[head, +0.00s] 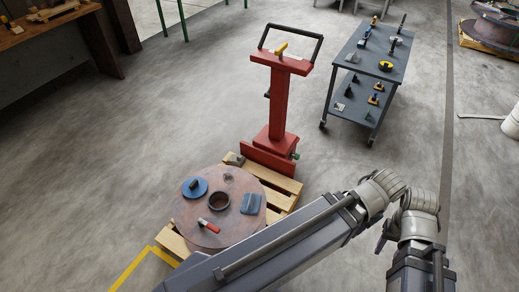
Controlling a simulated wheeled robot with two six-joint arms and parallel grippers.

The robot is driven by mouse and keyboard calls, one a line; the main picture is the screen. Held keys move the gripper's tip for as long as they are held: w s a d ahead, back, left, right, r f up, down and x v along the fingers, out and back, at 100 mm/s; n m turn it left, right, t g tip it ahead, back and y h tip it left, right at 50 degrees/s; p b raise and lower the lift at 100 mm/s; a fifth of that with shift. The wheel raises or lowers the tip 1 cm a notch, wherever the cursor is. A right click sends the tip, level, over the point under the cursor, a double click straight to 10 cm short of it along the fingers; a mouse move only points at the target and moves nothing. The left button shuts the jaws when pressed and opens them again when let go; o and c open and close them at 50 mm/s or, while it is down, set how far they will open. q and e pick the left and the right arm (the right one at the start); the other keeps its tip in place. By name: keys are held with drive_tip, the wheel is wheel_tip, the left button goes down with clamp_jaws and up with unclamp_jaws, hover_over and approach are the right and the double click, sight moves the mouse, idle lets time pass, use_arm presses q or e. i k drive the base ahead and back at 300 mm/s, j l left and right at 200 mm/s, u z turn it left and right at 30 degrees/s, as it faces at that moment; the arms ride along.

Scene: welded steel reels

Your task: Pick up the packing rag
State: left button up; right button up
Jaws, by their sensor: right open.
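The packing rag appears to be the folded blue-grey cloth (250,203) lying flat on the right part of the round brown reel top (185,214). No gripper touches it. The dark jaws of my right gripper (382,239) show small at the lower right, beside the grey arm joints. They are open and stand well to the right of the cloth, apart from it. My left gripper is not in view. My long grey arm link crosses in front of the reel's lower right edge and hides part of it.
On the reel also lie a blue disc (194,187), a dark ring (218,199) and a red-handled tool (209,226). The reel rests on a wooden pallet (282,188). Behind stand a red stacker (278,105) and a grey cart (372,52) with several small items. Floor at left is clear.

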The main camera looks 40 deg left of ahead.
sight(251, 202)
drive_tip(key=i+l+u, duration=0.1)
drive_tip(key=i+u, duration=0.2)
drive_tip(key=u, duration=0.15)
drive_tip(key=i+l+u, duration=0.2)
drive_tip(key=u, duration=0.25)
drive_tip(key=i+l+u, duration=0.25)
drive_tip(key=u, duration=0.25)
drive_tip(key=l, duration=0.1)
